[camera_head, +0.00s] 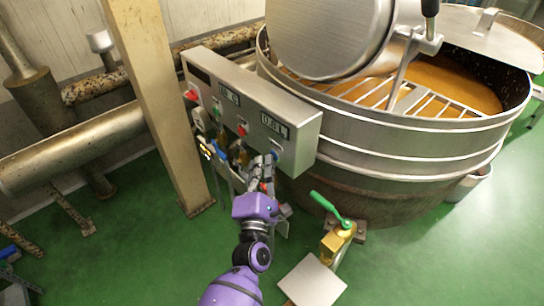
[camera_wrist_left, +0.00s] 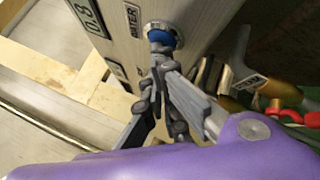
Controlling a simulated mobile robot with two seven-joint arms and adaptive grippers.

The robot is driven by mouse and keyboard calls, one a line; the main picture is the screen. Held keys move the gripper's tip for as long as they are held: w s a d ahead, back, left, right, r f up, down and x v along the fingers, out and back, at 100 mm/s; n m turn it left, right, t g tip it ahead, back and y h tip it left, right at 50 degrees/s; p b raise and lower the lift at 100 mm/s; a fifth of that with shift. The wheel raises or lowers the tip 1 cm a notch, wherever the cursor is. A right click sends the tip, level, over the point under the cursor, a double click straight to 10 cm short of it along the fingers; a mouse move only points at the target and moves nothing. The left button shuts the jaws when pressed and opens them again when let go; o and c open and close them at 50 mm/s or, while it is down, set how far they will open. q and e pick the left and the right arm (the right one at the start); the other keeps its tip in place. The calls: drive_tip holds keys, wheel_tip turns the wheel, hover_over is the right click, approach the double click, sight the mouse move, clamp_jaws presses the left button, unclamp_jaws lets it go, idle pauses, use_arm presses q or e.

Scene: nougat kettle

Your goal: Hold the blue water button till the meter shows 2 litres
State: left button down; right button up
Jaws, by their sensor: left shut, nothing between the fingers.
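The blue water button (camera_head: 276,154) is on the lower right of the steel control box's front face. It also shows in the left wrist view (camera_wrist_left: 162,36), beside a "WATER" label. The meter (camera_head: 274,125) sits above the button; its small digits look like 0.8 L, but I cannot read them surely. Part of it shows in the left wrist view (camera_wrist_left: 88,14). My left gripper (camera_head: 268,162) is shut and empty. Its fingertips (camera_wrist_left: 160,56) are right at the button and appear to touch it; how far it is pressed I cannot tell. My right gripper is out of view.
The steel control box (camera_head: 300,112) carries a second display (camera_head: 229,94) and red buttons. A large kettle (camera_head: 400,165) with brown contents stands behind it. A beige post (camera_head: 155,90) stands left. A green-handled valve (camera_head: 330,210) is to the right of my arm.

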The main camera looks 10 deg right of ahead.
use_arm(q)
drive_tip(key=shift+a, duration=0.1)
idle(0.5)
drive_tip(key=shift+s+a, duration=0.55)
drive_tip(key=shift+a, duration=0.05)
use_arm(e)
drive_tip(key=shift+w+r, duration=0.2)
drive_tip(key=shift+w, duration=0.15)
use_arm(q)
drive_tip(key=s+a, duration=0.1)
drive_tip(key=a, duration=0.1)
drive_tip(key=s+a+p, duration=0.1)
drive_tip(key=s+a, duration=0.1)
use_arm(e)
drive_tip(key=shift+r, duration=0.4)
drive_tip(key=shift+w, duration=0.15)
